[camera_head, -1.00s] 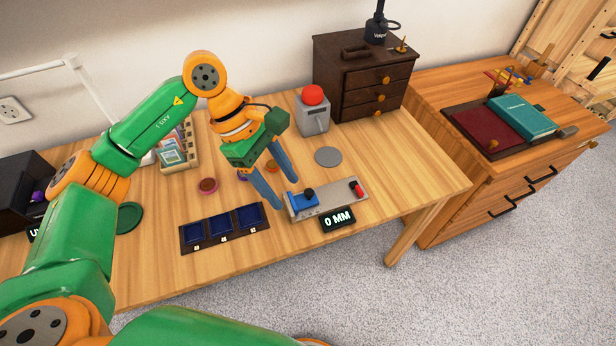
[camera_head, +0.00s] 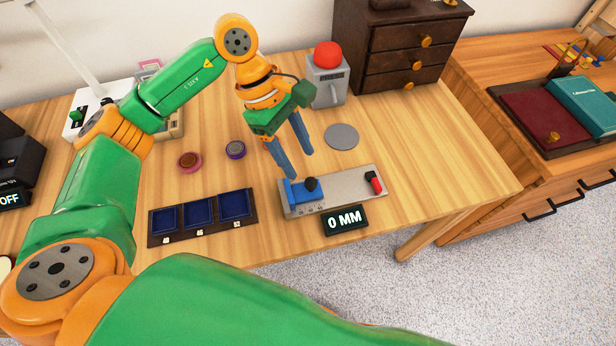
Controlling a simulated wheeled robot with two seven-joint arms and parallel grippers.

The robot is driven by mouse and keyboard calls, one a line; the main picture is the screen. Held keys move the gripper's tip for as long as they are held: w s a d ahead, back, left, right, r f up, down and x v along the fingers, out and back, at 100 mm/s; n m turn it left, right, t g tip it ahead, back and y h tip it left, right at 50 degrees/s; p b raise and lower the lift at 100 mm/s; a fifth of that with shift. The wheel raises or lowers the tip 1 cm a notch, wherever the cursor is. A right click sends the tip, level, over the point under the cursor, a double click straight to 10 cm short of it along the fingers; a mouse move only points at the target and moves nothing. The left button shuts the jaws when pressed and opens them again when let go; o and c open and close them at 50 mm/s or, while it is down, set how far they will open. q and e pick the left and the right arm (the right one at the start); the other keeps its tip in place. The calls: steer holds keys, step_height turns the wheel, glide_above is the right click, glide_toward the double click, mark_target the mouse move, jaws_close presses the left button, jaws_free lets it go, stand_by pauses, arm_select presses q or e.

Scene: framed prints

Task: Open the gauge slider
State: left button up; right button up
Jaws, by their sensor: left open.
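The gauge (camera_head: 345,188) is a grey metal plate on the wooden table. Its blue slider (camera_head: 300,191) with a black knob (camera_head: 312,184) sits at the plate's left end. A red-tipped black piece (camera_head: 374,182) is at the right end. A black display (camera_head: 345,219) in front reads 0 MM. My left gripper (camera_head: 302,166) is open, with its two blue-grey fingers pointing down just behind and above the slider. I cannot tell whether a finger touches it. My right gripper is not in view.
A dark tray (camera_head: 203,232) with blue compartments lies left of the gauge. A grey disc (camera_head: 341,137) lies behind it, and a grey box with a red button (camera_head: 327,56) stands farther back. A dark drawer chest (camera_head: 396,50) stands at the back right. The table's right part is clear.

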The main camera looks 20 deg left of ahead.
mark_target(311, 181)
arm_select(q)
steer(key=x, duration=0.5)
steer(key=shift+s+d+f+p, duration=0.1)
steer(key=shift+d+f+p, duration=0.1)
steer(key=shift+f+p, duration=0.15)
steer(key=shift+r, duration=0.1)
jaws_close()
stand_by(0.9)
